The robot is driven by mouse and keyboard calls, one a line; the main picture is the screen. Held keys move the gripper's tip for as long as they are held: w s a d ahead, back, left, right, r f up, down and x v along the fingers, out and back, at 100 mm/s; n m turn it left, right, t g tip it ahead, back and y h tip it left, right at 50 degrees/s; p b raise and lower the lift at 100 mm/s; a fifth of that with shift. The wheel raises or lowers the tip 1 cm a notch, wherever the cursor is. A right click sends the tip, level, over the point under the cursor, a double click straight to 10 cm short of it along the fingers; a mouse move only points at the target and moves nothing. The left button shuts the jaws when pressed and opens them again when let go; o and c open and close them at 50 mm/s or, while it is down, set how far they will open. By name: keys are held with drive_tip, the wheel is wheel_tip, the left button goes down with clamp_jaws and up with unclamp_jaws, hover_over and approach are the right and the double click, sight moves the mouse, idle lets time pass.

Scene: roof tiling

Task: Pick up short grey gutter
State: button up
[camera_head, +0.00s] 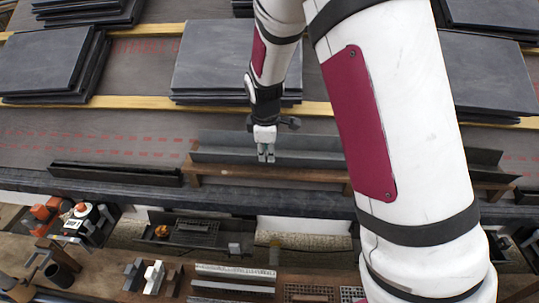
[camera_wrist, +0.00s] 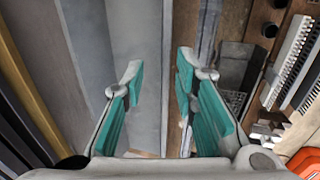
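A grey gutter (camera_head: 310,157) lies lengthwise on a wooden support near the roof's lower edge, below my gripper (camera_head: 266,155) in the head view. The grey gutter (camera_wrist: 140,50) runs between and beyond the fingers there. I cannot tell whether they touch it. A darker gutter-like piece (camera_head: 115,174) lies to the left, apart from my gripper.
Stacks of dark slates (camera_head: 55,62) lie on the roof above, with wooden battens (camera_head: 150,102) across it. Below the roof edge, a wooden bench holds tools, a dark cup (camera_head: 60,273) and ribbed strips (camera_head: 235,272). Bare roof shows between the gutters and battens.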

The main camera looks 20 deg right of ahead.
drive_tip(key=b+x, duration=0.1)
drive_tip(key=x, duration=0.1)
drive_tip(key=b+x, duration=0.1)
drive_tip(key=x, duration=0.2)
drive_tip(key=shift+s+f, duration=0.1)
drive_tip(key=shift+s, duration=0.1)
drive_tip(key=shift+c, duration=0.3)
clamp_jaws()
